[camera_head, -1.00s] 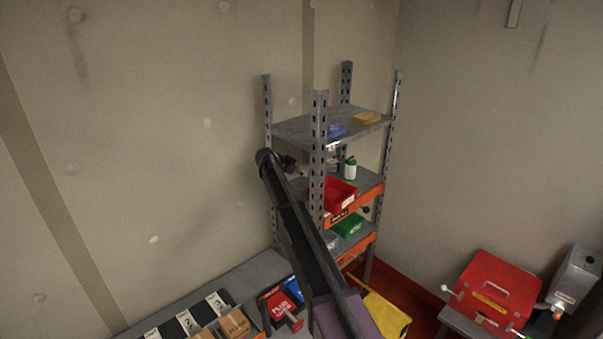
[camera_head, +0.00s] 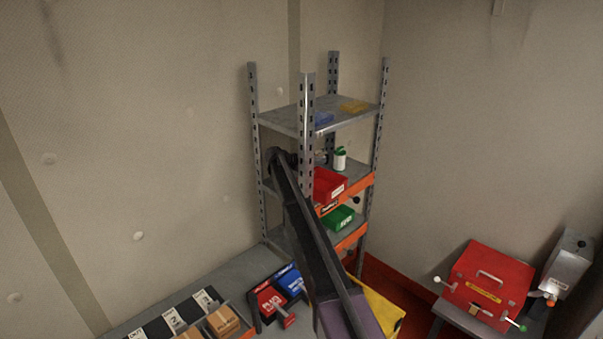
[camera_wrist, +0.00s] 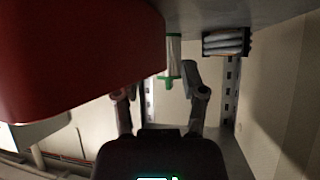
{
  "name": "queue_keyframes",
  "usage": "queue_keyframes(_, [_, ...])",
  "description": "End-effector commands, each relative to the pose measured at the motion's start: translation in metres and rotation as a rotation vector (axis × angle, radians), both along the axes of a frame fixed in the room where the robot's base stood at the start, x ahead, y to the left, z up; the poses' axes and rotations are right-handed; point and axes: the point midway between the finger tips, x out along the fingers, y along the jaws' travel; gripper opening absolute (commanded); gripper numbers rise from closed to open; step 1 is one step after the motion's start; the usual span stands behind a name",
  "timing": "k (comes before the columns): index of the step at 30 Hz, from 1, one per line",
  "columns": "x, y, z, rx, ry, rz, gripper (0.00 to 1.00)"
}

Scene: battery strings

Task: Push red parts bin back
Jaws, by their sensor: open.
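The red parts bin (camera_head: 330,184) sits on the middle shelf of the grey rack, at its orange front edge, partly behind the front post. In the wrist view the bin (camera_wrist: 80,50) is large and close at the upper left. My gripper (camera_wrist: 158,82) is open, its two fingers apart with nothing seen between them, beside the bin. In the head view the arm reaches up to the rack's left side, and the fingers are mostly hidden there.
A white bottle with a green cap (camera_head: 340,159) stands on the same shelf, near the bin; the bottle (camera_wrist: 173,50) shows beyond my fingers. Rack posts (camera_head: 306,130) stand close to the arm. A green bin (camera_head: 338,218) is on the shelf below.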

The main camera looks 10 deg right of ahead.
Motion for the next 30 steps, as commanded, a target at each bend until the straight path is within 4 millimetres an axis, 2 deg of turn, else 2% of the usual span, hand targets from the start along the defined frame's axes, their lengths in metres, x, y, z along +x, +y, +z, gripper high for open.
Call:
queue_keyframes(1, [0.003, -0.006, -0.007, 0.0, 0.001, -0.001, 0.54])
queue_keyframes(9, [0.009, -0.022, -0.016, 0.0, 0.001, -0.002, 0.54])
queue_keyframes(20, [0.01, -0.024, -0.016, 0.0, 0.0, -0.001, 0.54])
queue_keyframes(21, [0.01, -0.024, -0.016, 0.0, 0.0, -0.001, 0.52])
queue_keyframes(26, [0.01, -0.024, -0.016, 0.0, 0.0, -0.001, 0.04])
queue_keyframes(27, [0.01, -0.024, -0.016, 0.0, 0.0, -0.001, 0.0])
queue_keyframes(30, [0.01, -0.024, -0.016, 0.0, 0.0, -0.001, 0.0])
